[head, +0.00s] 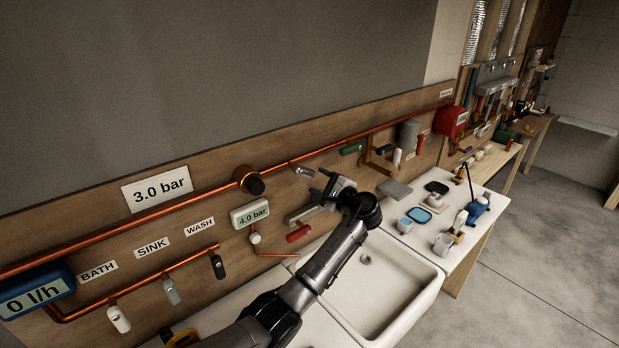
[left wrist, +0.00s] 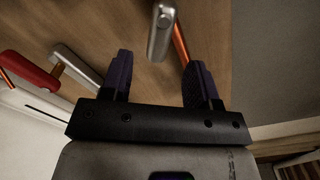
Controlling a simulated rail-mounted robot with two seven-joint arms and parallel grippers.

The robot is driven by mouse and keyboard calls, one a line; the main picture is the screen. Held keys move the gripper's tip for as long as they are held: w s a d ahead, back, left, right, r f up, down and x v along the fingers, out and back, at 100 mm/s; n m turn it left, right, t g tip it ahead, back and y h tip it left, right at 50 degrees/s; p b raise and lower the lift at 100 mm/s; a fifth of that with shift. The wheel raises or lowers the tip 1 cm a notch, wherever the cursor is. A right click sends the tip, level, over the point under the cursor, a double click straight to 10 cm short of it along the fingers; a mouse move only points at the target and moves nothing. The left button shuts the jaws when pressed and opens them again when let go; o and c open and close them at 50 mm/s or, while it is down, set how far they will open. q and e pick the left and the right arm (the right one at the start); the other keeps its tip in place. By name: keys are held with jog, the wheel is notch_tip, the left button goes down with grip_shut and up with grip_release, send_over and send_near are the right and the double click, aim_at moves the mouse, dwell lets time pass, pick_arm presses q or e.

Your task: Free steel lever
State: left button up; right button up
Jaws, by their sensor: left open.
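A steel lever (head: 302,171) sits on the wooden wall board just below the long copper pipe. A steel lever (left wrist: 162,30) shows in the left wrist view, beyond and between the fingertips, apart from both fingers. My left gripper (head: 322,187) is open and empty near the wall, right of and below the upper lever in the head view. It shows from behind in the left wrist view (left wrist: 160,70). A second silver lever (head: 300,215) is lower on the board, beside a red lever (head: 298,233); these also appear in the left wrist view (left wrist: 78,65). My right gripper is not in view.
The copper pipe (head: 330,147) runs along the board, with a black-and-copper knob (head: 250,181) and a 4.0 bar gauge (head: 250,213) nearby. A white sink (head: 385,290) is below my left arm. A counter with cups and tools is to the right.

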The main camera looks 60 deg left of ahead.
pick_arm(q)
jog(key=shift+w+d, duration=0.15)
jog(key=shift+d, duration=2.15)
